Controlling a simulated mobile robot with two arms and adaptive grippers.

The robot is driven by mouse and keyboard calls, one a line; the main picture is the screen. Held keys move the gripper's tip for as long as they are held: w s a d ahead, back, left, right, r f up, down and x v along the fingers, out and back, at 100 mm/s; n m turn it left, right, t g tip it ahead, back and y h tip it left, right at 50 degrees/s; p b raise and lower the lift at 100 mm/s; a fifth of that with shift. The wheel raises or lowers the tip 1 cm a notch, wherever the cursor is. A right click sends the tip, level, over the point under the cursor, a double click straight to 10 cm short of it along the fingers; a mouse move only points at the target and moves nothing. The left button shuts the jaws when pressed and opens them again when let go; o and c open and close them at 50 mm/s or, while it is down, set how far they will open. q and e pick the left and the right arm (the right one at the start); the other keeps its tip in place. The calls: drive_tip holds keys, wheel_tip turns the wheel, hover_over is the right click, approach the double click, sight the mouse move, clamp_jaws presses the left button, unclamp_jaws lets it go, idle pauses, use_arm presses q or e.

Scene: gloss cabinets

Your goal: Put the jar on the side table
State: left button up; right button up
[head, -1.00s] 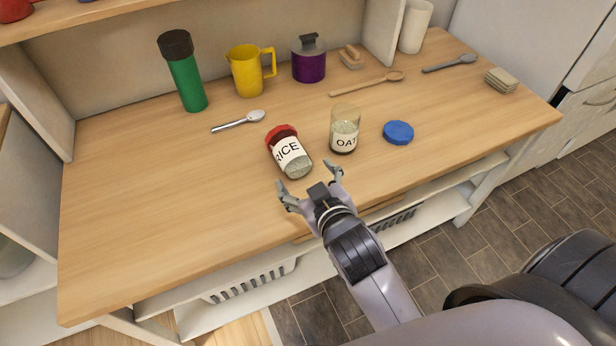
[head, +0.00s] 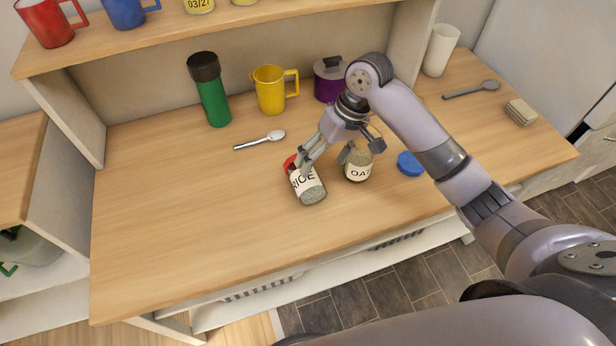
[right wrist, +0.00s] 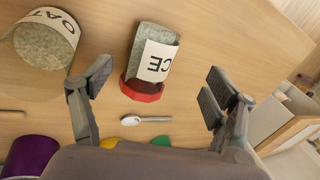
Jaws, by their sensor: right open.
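The rice jar (head: 308,186) has a red lid and a white label and lies on its side on the wooden counter, lid toward the back. It also shows in the right wrist view (right wrist: 156,58), between the fingers. A glass oat jar (head: 358,168) stands open to its right. My right gripper (head: 325,158) is open and empty above the counter, over the lid end of the rice jar; it partly hides the oat jar's top. In the head view I cannot tell whether a finger touches the rice jar. My left gripper is not in view. I cannot tell which surface is the side table.
A blue lid (head: 410,164) lies right of the oat jar. A spoon (head: 260,140), green bottle (head: 212,100), yellow jug (head: 271,92) and purple pot (head: 327,82) are behind. A lower wooden surface (head: 18,160) is at the left. The counter's left front is clear.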

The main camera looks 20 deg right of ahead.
sight(313, 175)
wheel_tip(313, 175, up, 6)
drive_tip(key=w+d+f, duration=0.1)
drive_tip(key=w+d, duration=0.2)
drive_tip(key=shift+m+g, duration=0.3)
drive_tip(key=shift+m, duration=0.1)
drive_tip(key=x, duration=0.7)
drive_tip(key=p+x, duration=0.1)
drive_tip(key=x, duration=0.3)
drive_tip(key=shift+s+a, duration=0.1)
drive_tip(key=shift+a, duration=0.25)
drive_tip(key=shift+p+x, duration=0.4)
drive_tip(key=shift+x, duration=2.35)
drive_tip(key=shift+s+d, duration=0.1)
drive_tip(key=shift+d, duration=0.05)
drive_tip(key=c, duration=1.7)
drive_tip(key=shift+r, duration=0.15)
